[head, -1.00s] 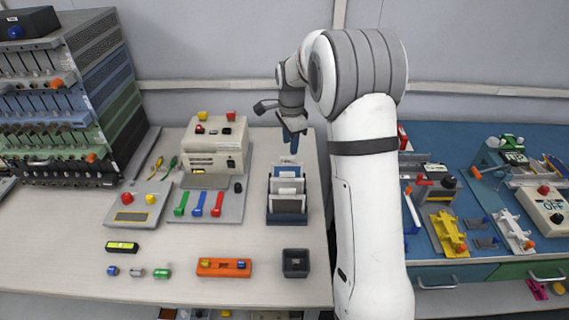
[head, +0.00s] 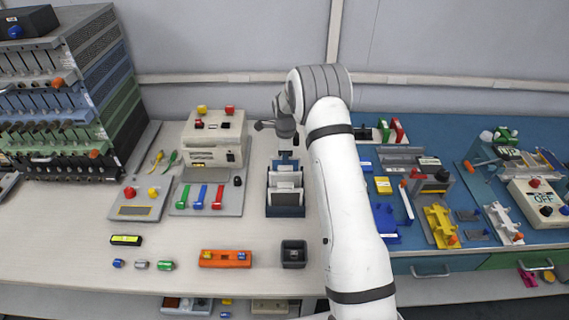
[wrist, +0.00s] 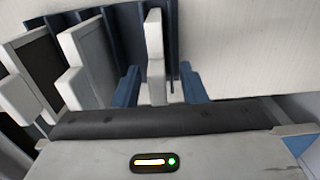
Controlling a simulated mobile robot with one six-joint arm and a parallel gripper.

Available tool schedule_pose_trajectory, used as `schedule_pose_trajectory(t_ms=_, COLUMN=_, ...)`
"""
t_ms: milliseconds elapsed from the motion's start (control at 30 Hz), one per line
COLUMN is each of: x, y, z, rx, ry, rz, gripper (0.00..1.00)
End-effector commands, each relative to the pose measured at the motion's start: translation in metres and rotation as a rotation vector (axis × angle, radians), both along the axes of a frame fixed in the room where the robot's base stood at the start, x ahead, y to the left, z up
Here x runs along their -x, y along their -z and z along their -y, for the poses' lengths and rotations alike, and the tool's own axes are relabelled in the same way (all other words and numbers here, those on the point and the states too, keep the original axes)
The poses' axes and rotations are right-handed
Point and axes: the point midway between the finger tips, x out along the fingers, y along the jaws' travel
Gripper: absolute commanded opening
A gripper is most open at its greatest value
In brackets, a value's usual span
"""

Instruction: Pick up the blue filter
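The likeliest blue filter is a small blue cylinder (head: 118,263) lying at the front left of the pale table, though its size leaves this uncertain. A blue piece (head: 241,256) also sits at the right end of an orange holder (head: 225,264). My gripper (head: 286,157) is far from both, over the back of a dark blue rack (head: 285,211) holding upright pouch cells. In the wrist view, its two blue fingers (wrist: 160,86) are apart. The pale top piece of a cell (wrist: 154,45) stands between them with a gap on each side.
A grey cylinder (head: 141,264) and a green one (head: 166,265) lie beside the blue one. A dark square bin (head: 293,254) stands right of the orange holder. A beige machine (head: 213,140) stands behind.

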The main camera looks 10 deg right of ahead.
Motion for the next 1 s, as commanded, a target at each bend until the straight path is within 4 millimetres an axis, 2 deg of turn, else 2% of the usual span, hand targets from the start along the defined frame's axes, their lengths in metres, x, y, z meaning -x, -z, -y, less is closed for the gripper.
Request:
schedule_pose_trajectory(t_ms=100, x=0.0003, y=0.0072, z=-0.0003, rx=-0.001, ry=-0.001, rz=-0.001, gripper=0.38)
schedule_pose_trajectory(t_ms=300, x=0.0001, y=0.0083, z=0.0001, rx=-0.001, ry=-0.001, rz=0.000, gripper=0.38)
schedule_pose_trajectory(t_ms=767, x=0.0002, y=0.0080, z=0.0006, rx=-0.001, ry=0.000, rz=0.000, gripper=0.01)
schedule_pose_trajectory(t_ms=1000, x=0.0002, y=0.0079, z=0.0009, rx=-0.001, ry=0.000, rz=0.000, gripper=0.00)
